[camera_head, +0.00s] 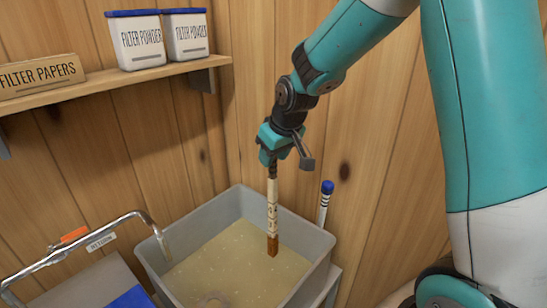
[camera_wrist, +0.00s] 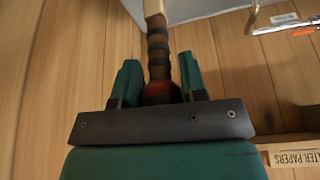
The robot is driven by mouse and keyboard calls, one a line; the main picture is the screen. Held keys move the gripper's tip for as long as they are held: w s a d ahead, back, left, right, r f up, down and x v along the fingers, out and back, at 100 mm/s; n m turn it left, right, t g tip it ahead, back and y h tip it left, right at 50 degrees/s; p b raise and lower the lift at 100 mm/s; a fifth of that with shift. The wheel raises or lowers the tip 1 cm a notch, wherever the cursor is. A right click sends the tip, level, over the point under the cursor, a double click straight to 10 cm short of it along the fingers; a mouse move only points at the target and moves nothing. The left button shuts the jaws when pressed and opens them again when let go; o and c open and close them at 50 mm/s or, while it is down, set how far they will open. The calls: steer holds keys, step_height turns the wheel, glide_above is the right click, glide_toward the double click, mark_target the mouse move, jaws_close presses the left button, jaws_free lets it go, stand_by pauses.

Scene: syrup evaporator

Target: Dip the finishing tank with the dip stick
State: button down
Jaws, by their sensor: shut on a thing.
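My gripper (camera_head: 274,152) is shut on the dark ridged handle of the dip stick (camera_head: 272,215), which hangs nearly upright below it. The wrist view shows the handle (camera_wrist: 158,52) with a red collar between my gripper's two green fingers (camera_wrist: 160,78). The stick is pale with dark marks, and its lower end is brown. The finishing tank (camera_head: 318,240) is a grey open box holding cloudy yellowish liquid. The stick's lower end is inside the tank's outline, over the liquid. I cannot tell whether its tip touches the surface.
A blue-capped white striped stick (camera_head: 324,203) stands at the tank's right side. A metal spout pipe (camera_head: 95,237) with an orange part reaches the tank's left rim. A wall shelf (camera_head: 120,83) holds two filter powder tubs (camera_head: 138,42) and a filter papers box (camera_head: 40,76).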

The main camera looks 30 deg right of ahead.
steer(key=shift+r+p, duration=2.4)
steer(key=shift+r, duration=1.2)
